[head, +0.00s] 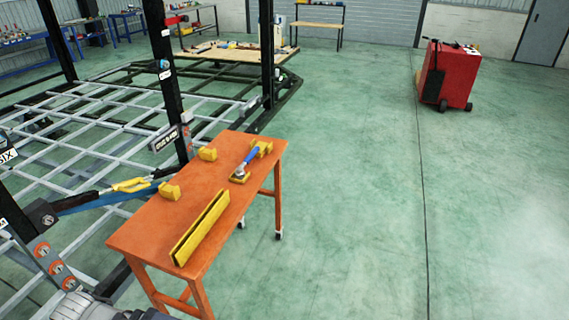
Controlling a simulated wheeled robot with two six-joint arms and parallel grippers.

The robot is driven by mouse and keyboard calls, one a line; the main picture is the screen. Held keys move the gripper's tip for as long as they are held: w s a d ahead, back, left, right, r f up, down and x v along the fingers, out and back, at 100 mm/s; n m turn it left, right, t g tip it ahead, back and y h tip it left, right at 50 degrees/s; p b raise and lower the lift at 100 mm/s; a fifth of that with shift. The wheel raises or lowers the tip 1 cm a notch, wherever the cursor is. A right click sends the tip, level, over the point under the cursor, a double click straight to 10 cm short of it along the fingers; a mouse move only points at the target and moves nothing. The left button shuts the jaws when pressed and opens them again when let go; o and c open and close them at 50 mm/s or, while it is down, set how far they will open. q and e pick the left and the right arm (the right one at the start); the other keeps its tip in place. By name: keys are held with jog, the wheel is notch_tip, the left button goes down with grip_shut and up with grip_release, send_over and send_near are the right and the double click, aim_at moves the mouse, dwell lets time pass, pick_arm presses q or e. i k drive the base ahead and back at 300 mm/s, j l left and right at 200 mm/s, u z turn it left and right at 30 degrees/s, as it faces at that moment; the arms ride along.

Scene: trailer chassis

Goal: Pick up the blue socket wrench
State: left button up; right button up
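The blue socket wrench (251,157) lies on the orange table (189,188), toward its far right end. Its blue handle points up and to the right, and its grey metal head (240,173) is at the lower left. The wrench rests across two yellow blocks, one under the head (236,180) and one at the handle end (265,148).
A long yellow channel (201,228) and two more yellow blocks (207,154) (170,191) sit on the table. A metal trailer frame (88,128) and black posts (168,85) stand left of it. Green floor (350,200) is open to the right, with a red cart (455,75) farther back.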

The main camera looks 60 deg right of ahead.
aim_at(239, 173)
jog(key=z, duration=1.6)
jog(key=u, duration=2.5)
jog(key=z, duration=2.5)
